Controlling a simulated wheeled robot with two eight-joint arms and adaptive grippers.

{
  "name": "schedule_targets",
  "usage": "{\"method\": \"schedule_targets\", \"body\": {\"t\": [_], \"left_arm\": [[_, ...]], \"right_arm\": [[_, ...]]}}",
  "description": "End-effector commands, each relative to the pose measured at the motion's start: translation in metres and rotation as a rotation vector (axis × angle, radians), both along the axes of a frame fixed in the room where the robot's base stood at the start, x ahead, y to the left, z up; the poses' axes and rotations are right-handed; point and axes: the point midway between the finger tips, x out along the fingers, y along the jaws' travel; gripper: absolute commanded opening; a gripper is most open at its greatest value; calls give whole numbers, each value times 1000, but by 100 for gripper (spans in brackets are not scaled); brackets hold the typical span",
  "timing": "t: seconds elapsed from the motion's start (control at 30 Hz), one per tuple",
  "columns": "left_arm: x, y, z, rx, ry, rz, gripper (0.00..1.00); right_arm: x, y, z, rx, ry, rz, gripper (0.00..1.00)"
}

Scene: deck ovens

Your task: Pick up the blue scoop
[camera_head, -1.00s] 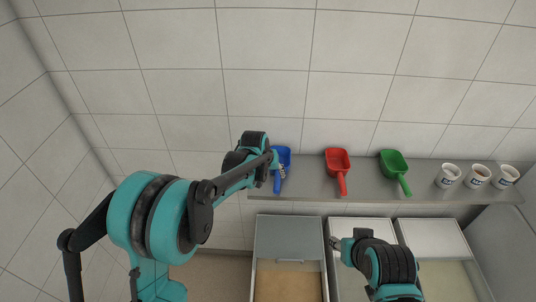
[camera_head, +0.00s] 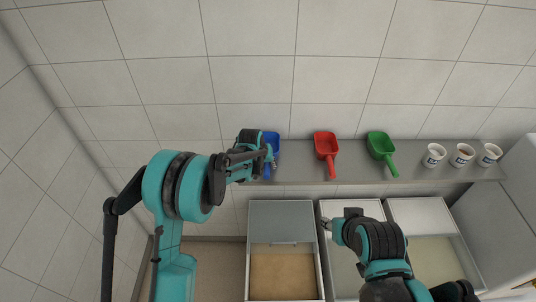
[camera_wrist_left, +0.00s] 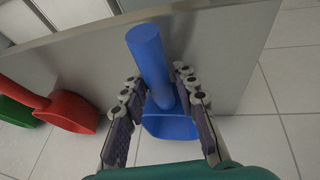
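The blue scoop (camera_head: 270,142) lies on the steel shelf (camera_head: 300,176) at its left end, with its handle toward the front edge. My left gripper (camera_head: 270,158) is at the scoop and hides part of it in the head view. In the left wrist view the scoop's handle (camera_wrist_left: 150,58) runs between the two spread fingers of the left gripper (camera_wrist_left: 163,95), with a gap on each side. My right gripper (camera_head: 326,224) is low in front of the shelf, above the bins, away from the scoop; its fingers are too small to read.
A red scoop (camera_head: 325,146) and a green scoop (camera_head: 379,145) lie further right on the shelf, then several white cups (camera_head: 434,155). Bins (camera_head: 282,222) stand below the shelf. A tiled wall (camera_head: 250,80) is behind it.

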Motion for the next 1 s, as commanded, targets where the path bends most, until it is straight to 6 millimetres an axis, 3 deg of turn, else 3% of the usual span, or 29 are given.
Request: {"method": "schedule_targets", "body": {"t": [0.03, 0.07, 0.47, 0.63, 0.77, 1.0], "left_arm": [[0, 0, 0, 0, 0, 0, 8], [0, 0, 0, 0, 0, 0, 0], [0, 0, 3, 0, 0, 0, 0], [0, 0, 17, 0, -1, 0, 0], [0, 0, 40, 0, 0, 0, 0], [-12, -53, 71, 0, 0, -5, 0]], "right_arm": [[0, 0, 0, 0, 0, 0, 40], [0, 0, 0, 0, 0, 0, 40], [0, 0, 0, 0, 0, 0, 40], [0, 0, -3, 0, 0, 0, 40], [0, 0, -6, 0, 0, 0, 40], [0, 0, -13, 0, 0, 0, 40]]}}
